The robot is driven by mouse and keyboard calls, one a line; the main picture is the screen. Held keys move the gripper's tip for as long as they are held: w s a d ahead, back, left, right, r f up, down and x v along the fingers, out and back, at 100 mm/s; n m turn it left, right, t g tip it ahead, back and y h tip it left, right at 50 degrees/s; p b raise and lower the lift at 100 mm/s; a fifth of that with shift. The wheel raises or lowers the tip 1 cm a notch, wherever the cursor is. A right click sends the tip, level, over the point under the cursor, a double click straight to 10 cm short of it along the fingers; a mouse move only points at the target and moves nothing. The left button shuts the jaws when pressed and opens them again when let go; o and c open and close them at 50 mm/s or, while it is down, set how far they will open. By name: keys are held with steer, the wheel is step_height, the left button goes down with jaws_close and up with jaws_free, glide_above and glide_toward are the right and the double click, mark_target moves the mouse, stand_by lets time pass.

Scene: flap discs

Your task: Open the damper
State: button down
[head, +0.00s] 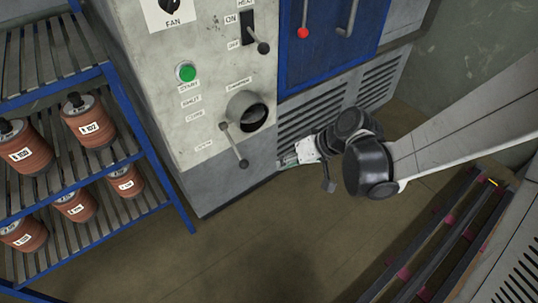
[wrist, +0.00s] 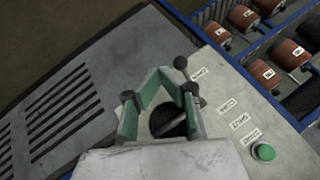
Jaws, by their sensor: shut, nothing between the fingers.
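The damper (head: 252,117) is a round grey pipe stub with a dark opening on the pale front of the machine. Its lever (head: 234,145) slants down and right from a pivot at lower left to a dark ball end. In the wrist view the dark opening (wrist: 168,122) shows between my finger links, and the lever's ball (wrist: 181,62) sticks out beyond them; part of the lever is hidden behind a finger. My gripper (head: 290,160), with green-padded fingers (wrist: 162,74), is shut and empty, to the right of the lever's ball end. I cannot tell if it touches anything.
A green button (head: 185,73) and several labels sit left of the damper. A blue door (head: 330,45) with handles is above right, over a louvred panel (head: 330,103). A blue rack (head: 150,150) with brown disc stacks stands at left.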

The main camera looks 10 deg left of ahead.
steer(key=shift+s+d+r, duration=0.15)
steer(key=shift+s+d, duration=0.1)
steer(key=shift+d, duration=0.35)
steer(key=shift+s+d+r, duration=0.1)
steer(key=shift+s+d, duration=0.15)
steer(key=shift+d, duration=0.35)
steer(key=s+d+r+m+t+h+p, duration=0.2)
steer(key=s+d+r+p, duration=0.1)
steer(key=d+r, duration=0.4)
steer(key=s+d+r+m+t+h+p, duration=0.1)
steer(key=s+d+r+m+h+p, duration=0.1)
steer(key=d+r, duration=0.6)
steer(key=s+d+r+m+t+h+p, duration=0.2)
steer(key=s+d+r+p, duration=0.3)
steer(key=r, duration=0.8)
steer(key=d+h+p, duration=0.1)
steer(key=d, duration=0.2)
steer(key=shift+s+m+t+h, duration=0.15)
steer(key=shift+m+t+h, duration=0.15)
steer(key=shift+m+h, duration=0.1)
